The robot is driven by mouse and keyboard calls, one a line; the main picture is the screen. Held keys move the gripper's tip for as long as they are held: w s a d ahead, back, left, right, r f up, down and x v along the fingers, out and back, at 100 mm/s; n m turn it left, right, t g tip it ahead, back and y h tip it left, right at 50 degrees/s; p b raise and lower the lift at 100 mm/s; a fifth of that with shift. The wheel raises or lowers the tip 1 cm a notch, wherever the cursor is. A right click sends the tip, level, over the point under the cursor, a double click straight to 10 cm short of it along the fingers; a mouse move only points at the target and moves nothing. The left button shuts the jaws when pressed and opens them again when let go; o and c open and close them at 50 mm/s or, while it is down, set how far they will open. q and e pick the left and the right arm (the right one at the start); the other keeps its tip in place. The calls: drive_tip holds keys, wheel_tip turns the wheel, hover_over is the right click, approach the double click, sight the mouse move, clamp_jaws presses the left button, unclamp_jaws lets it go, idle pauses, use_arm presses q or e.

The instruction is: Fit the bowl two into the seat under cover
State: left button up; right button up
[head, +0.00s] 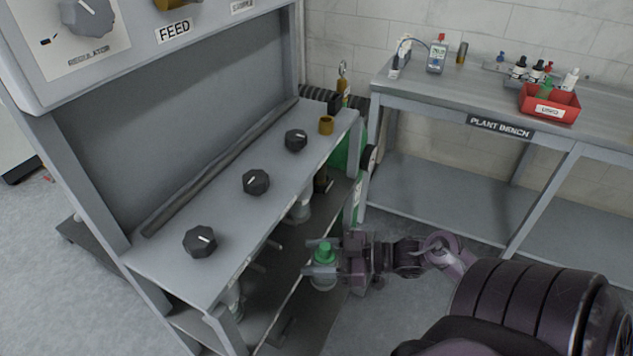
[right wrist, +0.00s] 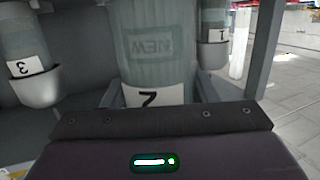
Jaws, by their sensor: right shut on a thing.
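My right gripper (head: 321,269) is shut on bowl two (head: 323,284), a clear cup with a green top, held upright in front of the shelf cover (head: 222,215). In the right wrist view bowl two (right wrist: 155,45) shows the word NEW and a label 2. It is between a bowl marked 3 (right wrist: 27,40) on the left and a bowl marked 1 (right wrist: 214,25) on the right. In the head view those two hang under the cover, with a gap between them. The seat itself is hidden by the cover. My left gripper is not in view.
The plant bench (head: 480,95) with a red bin (head: 549,104) stands at the right. The floor between is free apart from my arm.

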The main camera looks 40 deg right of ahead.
drive_tip(key=shift+r, duration=0.2)
drive_tip(key=shift+w+a+f, duration=0.1)
drive_tip(key=shift+w+f, duration=0.05)
drive_tip(key=shift+w, duration=0.25)
drive_tip(key=shift+w+a+f, duration=0.1)
drive_tip(key=shift+w+a, duration=0.25)
drive_tip(key=shift+w, duration=0.5)
drive_tip(key=shift+w+a, duration=0.35)
drive_tip(key=shift+w, duration=0.5)
drive_tip(key=shift+w+a+f+b, duration=0.1)
drive_tip(key=shift+w+a+b, duration=0.25)
drive_tip(key=shift+w, duration=0.75)
drive_tip(key=shift+w+a+b, duration=0.15)
drive_tip(key=shift+w+a, duration=0.4)
drive_tip(key=shift+w, duration=0.5)
drive_tip(key=shift+w+a+f+b, duration=0.1)
drive_tip(key=shift+w+a+b, duration=0.25)
drive_tip(key=shift+w, duration=0.5)
drive_tip(key=shift+w+a+b, duration=0.2)
drive_tip(key=shift+w+a, duration=0.15)
drive_tip(key=shift+w, duration=0.55)
drive_tip(key=shift+w+a+f+b, duration=0.1)
drive_tip(key=shift+w+a+b, duration=0.25)
drive_tip(key=shift+w, duration=0.5)
drive_tip(key=shift+w+a+f, duration=0.1)
drive_tip(key=shift+f, duration=0.05)
drive_tip(key=o, duration=1.3)
